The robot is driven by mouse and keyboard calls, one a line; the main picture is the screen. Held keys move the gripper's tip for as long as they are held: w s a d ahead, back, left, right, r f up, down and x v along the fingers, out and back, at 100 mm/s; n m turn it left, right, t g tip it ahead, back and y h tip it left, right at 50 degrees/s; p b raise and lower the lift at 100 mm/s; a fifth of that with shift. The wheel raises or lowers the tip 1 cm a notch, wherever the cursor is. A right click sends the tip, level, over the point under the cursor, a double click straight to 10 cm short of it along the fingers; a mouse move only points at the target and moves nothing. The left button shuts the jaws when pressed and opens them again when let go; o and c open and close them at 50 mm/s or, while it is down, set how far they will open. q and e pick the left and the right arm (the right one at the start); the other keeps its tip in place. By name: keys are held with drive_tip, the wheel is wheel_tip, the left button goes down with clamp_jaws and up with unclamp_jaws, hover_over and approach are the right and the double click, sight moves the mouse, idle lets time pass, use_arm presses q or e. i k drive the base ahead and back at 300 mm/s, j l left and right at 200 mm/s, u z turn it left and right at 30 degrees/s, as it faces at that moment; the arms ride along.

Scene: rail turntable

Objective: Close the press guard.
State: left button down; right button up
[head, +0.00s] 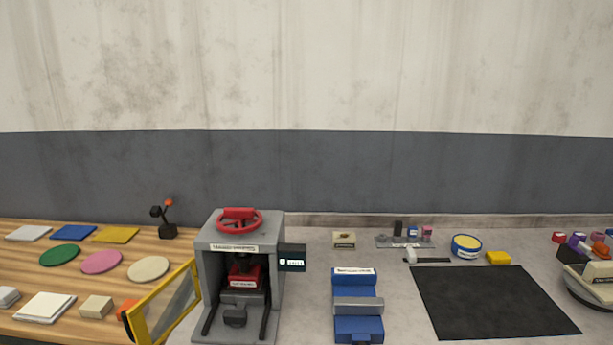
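The press (225,240) is a grey box-shaped machine with a red handwheel (239,220) on top and a red block (244,277) inside its open front. The press guard (163,304) is a yellow-framed clear panel at the left of the press. It stands swung out from the front, so the inside of the press shows. A small dark display (292,258) is on the right side of the press. Neither of my grippers shows in the head view.
A blue device (359,328) with a grey bar stands right of the press. A black mat (493,303) lies farther right. Coloured discs (101,262) and blocks lie on the wooden top at left.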

sight(133, 319)
drive_tip(key=j+z, duration=0.2)
drive_tip(key=j, duration=0.35)
drive_tip(key=j+z, duration=0.15)
drive_tip(key=j, duration=0.4)
drive_tip(key=j+z, duration=0.2)
drive_tip(key=j, duration=0.35)
drive_tip(key=j+z, duration=0.15)
drive_tip(key=j, duration=0.4)
drive_tip(key=k+j+z, duration=0.2)
drive_tip(key=j, duration=0.35)
drive_tip(key=j+z, duration=0.2)
drive_tip(key=j, duration=0.35)
drive_tip(key=k, duration=0.05)
